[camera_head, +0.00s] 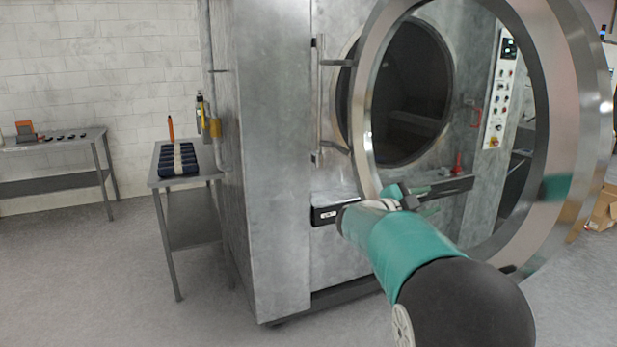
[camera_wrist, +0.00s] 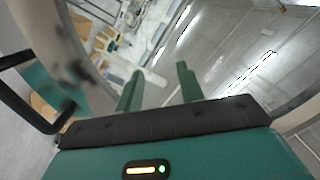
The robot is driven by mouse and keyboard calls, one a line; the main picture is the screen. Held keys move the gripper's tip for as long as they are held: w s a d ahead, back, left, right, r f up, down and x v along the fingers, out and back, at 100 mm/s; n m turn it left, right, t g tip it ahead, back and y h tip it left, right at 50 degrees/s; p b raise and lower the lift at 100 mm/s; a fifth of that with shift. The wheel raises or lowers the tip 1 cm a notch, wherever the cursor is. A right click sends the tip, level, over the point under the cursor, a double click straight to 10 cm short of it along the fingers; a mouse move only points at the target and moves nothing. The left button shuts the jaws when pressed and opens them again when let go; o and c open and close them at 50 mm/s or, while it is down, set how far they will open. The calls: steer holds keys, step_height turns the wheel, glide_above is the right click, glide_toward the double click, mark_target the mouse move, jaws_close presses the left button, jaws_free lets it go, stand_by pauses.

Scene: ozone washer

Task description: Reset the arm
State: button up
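My arm, teal with a dark joint, reaches forward from the lower right in the head view. My gripper (camera_head: 404,198) is in front of the open round door of the washer, near its lower left rim. In the wrist view my gripper (camera_wrist: 158,82) shows two green fingers standing apart with nothing between them. The washer (camera_head: 272,150) is a large grey metal machine. Its round door (camera_head: 577,120) is swung open toward me, and the dark drum opening shows through the ring. A black handle (camera_wrist: 22,95) is close to the gripper's left side in the wrist view.
A small metal table (camera_head: 165,184) with a stack of dark folded items (camera_head: 178,161) stands left of the washer. Another table (camera_head: 60,140) is by the far left wall. A control panel (camera_head: 502,92) is on the washer's right. The floor (camera_head: 90,275) at left is clear.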

steer(key=s+a+r+n+t+y, duration=0.3)
steer(key=a+r+n+t+y, duration=0.4)
steer(key=n+t+y, duration=0.25)
steer(key=s+a+f+n+g+y, duration=0.3)
steer(key=s+a+n+y, duration=0.4)
steer(key=s, duration=0.2)
steer(key=s+f+n+g, duration=0.1)
steer(key=s+f+g, duration=0.2)
steer(key=s, duration=0.6)
steer(key=s+f+n+g, duration=0.2)
steer(key=s+f+g, duration=0.1)
steer(key=s+f, duration=0.5)
steer(key=s+d+f+n+g, duration=0.1)
steer(key=s+f, duration=0.4)
steer(key=s, duration=0.5)
steer(key=shift+f+n+g, duration=0.15)
steer(key=shift+n+g, duration=0.5)
steer(key=shift+g, duration=0.3)
